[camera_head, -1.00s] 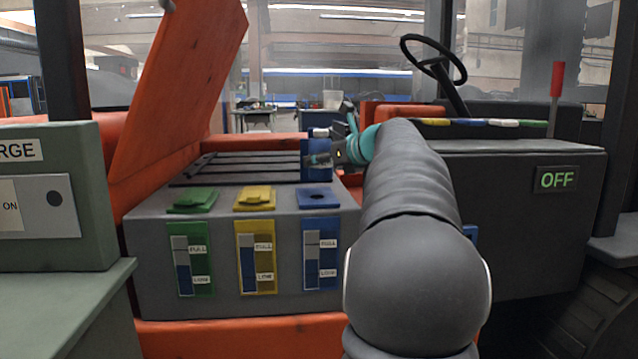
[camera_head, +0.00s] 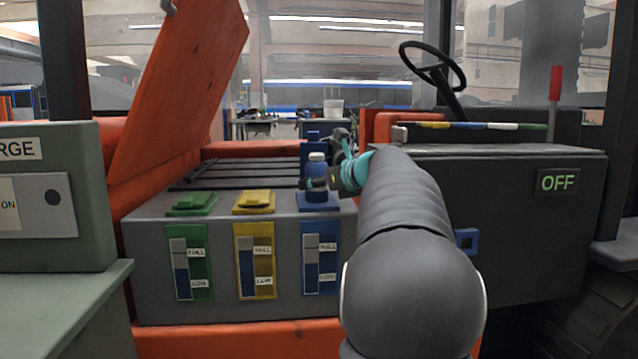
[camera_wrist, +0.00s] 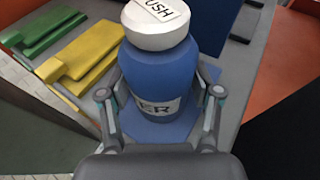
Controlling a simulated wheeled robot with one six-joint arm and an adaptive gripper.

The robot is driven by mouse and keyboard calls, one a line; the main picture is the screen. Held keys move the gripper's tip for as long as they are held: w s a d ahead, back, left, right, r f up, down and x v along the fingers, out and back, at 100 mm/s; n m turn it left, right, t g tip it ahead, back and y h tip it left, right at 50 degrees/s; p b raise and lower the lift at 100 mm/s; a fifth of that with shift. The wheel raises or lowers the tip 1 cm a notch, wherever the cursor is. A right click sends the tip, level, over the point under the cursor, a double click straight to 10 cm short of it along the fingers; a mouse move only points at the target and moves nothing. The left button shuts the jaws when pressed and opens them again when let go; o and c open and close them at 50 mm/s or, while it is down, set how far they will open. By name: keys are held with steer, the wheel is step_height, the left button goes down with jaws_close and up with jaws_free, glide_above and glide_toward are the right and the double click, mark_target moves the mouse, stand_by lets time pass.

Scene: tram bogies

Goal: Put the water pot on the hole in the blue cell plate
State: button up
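The water pot (camera_head: 317,172) is a blue bottle with a white cap. It stands upright at the blue cell plate (camera_head: 330,208), hiding the plate's hole. In the wrist view the pot (camera_wrist: 165,70) is between my fingers, its white cap toward the top and a partly hidden label low on its body. The blue plate (camera_wrist: 180,130) shows around its base. My gripper (camera_head: 318,184) comes from the right and is closed around the pot's lower body; it also shows in the wrist view (camera_wrist: 160,100). Whether the pot's base is fully seated is hidden.
Yellow (camera_head: 254,202) and green (camera_head: 192,204) lidded plates lie left of the blue one on the grey battery box (camera_head: 150,235). A raised orange cover (camera_head: 180,90) stands at the left. A blue upright part (camera_head: 312,140) is behind the pot. A dark box marked OFF (camera_head: 520,230) is at the right.

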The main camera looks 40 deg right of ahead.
steer(key=shift+o, duration=0.8)
steer(key=shift+r, duration=0.15)
steer(key=p+v, duration=0.1)
steer(key=v, duration=1.1)
